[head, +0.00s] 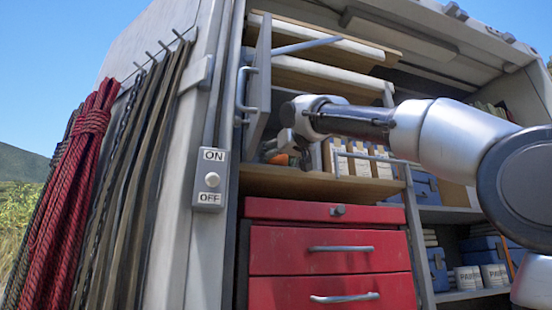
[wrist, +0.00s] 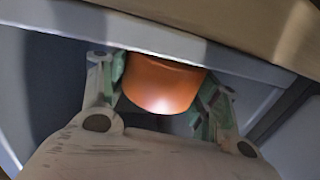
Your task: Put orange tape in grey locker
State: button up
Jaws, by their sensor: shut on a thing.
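My gripper (head: 283,150) is in the open upper compartment of the truck, just above the wooden shelf. Its fingers are shut on the orange tape (wrist: 162,84), a smooth, rounded orange piece that shows between the green finger pads in the wrist view. The locker's inside is mostly hidden by the door and my arm.
Red drawers (head: 330,249) lie below the wooden shelf (head: 310,183). Boxes (head: 372,162) and a metal rail stand close right of the gripper. An ON/OFF switch (head: 211,180) and hanging red rope (head: 72,200) are on the left outer wall.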

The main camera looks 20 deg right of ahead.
jog(key=shift+f, duration=0.3)
jog(key=o, duration=1.2)
jog(key=shift+s, duration=0.1)
